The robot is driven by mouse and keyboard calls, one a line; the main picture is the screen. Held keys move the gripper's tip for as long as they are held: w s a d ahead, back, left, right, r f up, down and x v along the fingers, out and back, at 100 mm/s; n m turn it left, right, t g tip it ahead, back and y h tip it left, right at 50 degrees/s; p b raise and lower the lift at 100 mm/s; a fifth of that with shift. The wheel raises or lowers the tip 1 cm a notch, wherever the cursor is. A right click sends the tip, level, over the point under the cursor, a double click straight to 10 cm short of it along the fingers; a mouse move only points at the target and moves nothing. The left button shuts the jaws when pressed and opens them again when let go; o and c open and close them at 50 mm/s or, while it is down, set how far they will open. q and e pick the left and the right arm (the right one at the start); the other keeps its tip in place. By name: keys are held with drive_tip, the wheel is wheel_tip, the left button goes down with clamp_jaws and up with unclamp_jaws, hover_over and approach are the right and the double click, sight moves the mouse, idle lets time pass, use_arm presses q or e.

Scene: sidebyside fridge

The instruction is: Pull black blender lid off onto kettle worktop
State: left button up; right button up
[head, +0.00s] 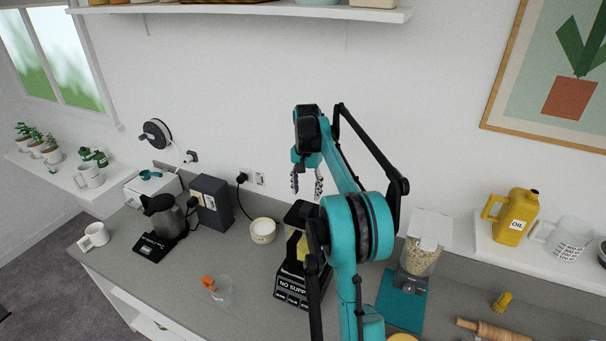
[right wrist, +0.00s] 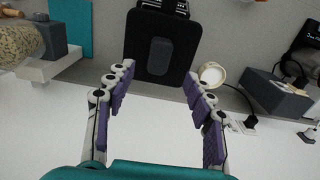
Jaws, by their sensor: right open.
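A blender (head: 290,283) with a dark base lettered "NO SUPP…" stands on the grey worktop (head: 178,285), partly hidden by my right arm. Its black lid (head: 300,211) sits on top of the jug. In the right wrist view the lid (right wrist: 143,68) is a dark square with a paler raised middle, just beyond and between the fingertips. My right gripper (head: 307,188) is open and empty above the lid, fingers pointing down, apart from it. It also shows in the right wrist view (right wrist: 160,76). A kettle (head: 162,215) stands on a black base at the left. My left gripper is not in view.
A white bowl (head: 263,231), a dark grey box (head: 211,203) and a glass with an orange item (head: 222,292) stand left of the blender. A grain-filled container (head: 420,257) stands at its right. Bare worktop lies in front of the kettle.

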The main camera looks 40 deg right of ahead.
sight(306, 206)
wheel_tip(306, 206, down, 8)
drive_tip(key=shift+s+r+p, duration=0.1)
drive_tip(key=shift+r+p, duration=0.15)
drive_tip(key=shift+p, duration=0.2)
clamp_jaws()
